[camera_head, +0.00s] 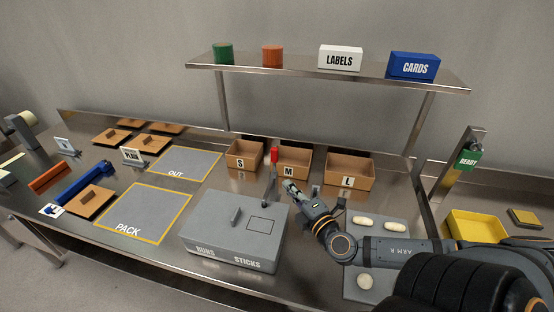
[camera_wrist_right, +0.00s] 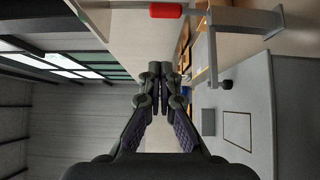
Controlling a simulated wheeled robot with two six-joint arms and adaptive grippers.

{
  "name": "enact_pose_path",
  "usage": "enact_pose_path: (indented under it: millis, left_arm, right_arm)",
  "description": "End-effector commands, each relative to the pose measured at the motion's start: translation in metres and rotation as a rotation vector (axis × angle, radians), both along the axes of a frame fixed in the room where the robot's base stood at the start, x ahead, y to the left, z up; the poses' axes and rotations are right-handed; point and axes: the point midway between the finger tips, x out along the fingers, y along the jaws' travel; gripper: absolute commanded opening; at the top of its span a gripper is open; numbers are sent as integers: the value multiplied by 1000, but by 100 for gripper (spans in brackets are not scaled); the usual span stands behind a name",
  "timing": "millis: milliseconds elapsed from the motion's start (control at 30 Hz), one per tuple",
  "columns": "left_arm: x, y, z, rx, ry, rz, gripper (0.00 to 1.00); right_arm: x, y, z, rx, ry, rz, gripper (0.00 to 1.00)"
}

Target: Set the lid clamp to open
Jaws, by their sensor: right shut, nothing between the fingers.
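A grey metal box with a flat lid (camera_head: 236,223) stands near the front of the bench, its front marked BUNS and STICKS. The lid has a raised grip and an outlined rectangle. A clamp lever with a red handle (camera_head: 274,156) stands upright at the box's back edge. In the right wrist view the red handle (camera_wrist_right: 165,10) is at the top edge, with its grey bracket to the right. My right gripper (camera_head: 289,187) is shut and empty, just right of the lever and apart from it. The lever's foot is partly hidden. My left gripper is out of view.
Bins S (camera_head: 244,153), M (camera_head: 294,162) and L (camera_head: 348,172) stand behind the box. A grey tray (camera_head: 391,237) with pale dough pieces lies to the right, partly under my right arm. A steel shelf (camera_head: 330,75) spans above. The PACK mat (camera_head: 145,215) is clear.

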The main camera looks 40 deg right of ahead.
Motion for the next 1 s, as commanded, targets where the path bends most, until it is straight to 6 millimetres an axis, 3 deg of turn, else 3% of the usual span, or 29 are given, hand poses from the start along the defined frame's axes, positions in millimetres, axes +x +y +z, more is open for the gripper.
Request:
enact_pose_path:
  millis: [100, 167, 367, 533, 733, 1000]
  left_arm:
    - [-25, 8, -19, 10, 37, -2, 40]
    - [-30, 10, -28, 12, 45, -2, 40]
    - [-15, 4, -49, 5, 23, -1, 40]
    - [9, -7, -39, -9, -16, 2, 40]
    - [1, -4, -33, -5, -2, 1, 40]
    - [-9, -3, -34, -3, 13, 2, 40]
  right_arm:
    - [19, -2, -4, 2, -8, -1, 0]
    - [31, -3, -6, 4, -8, -4, 0]
    - [73, -6, -2, 12, -13, -3, 0]
    - [99, -11, 3, 8, -7, -2, 0]
    - [116, -32, 3, 1, -2, 0, 0]
    - [120, -38, 1, 1, -1, 1, 0]
